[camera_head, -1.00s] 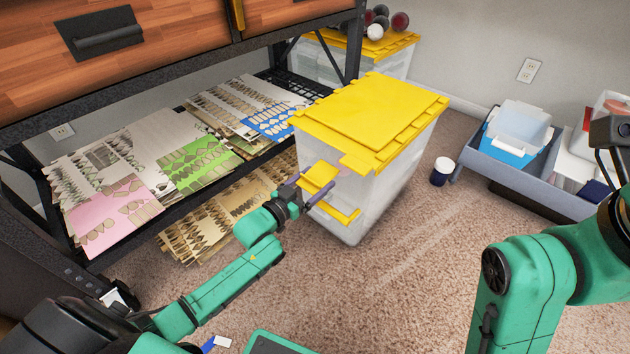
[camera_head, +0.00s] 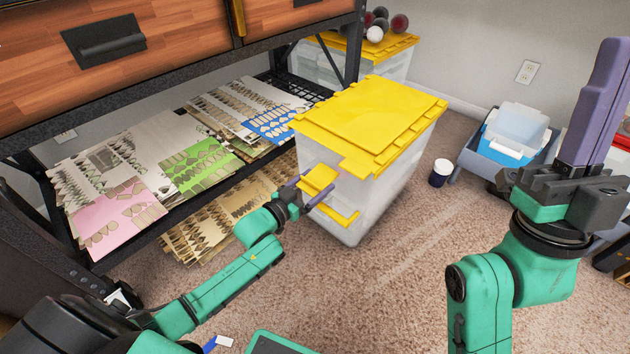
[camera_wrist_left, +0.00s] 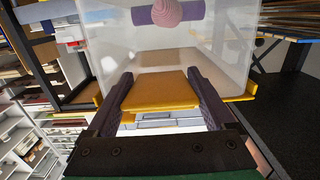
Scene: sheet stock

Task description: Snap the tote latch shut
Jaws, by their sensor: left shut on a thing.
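The tote (camera_head: 345,205) is a clear box with a yellow lid (camera_head: 370,112), standing on the carpet in the head view. Its yellow latch flap (camera_head: 319,177) juts out from the near wall, below the lid rim. My left gripper (camera_head: 312,190) is at this flap, its purple fingers shut on it. In the left wrist view, the flap (camera_wrist_left: 160,90) lies between the two fingers (camera_wrist_left: 160,102). My right gripper (camera_head: 597,95) is raised at the right edge, pointing up, far from the tote. Only one purple finger shape shows clearly, so its opening is unclear.
A black-framed shelf (camera_head: 200,215) with printed sheets stands left of the tote. A second yellow-lidded tote (camera_head: 395,62) is behind. A small dark jar (camera_head: 440,173) and a grey bin (camera_head: 490,158) with containers are to the right.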

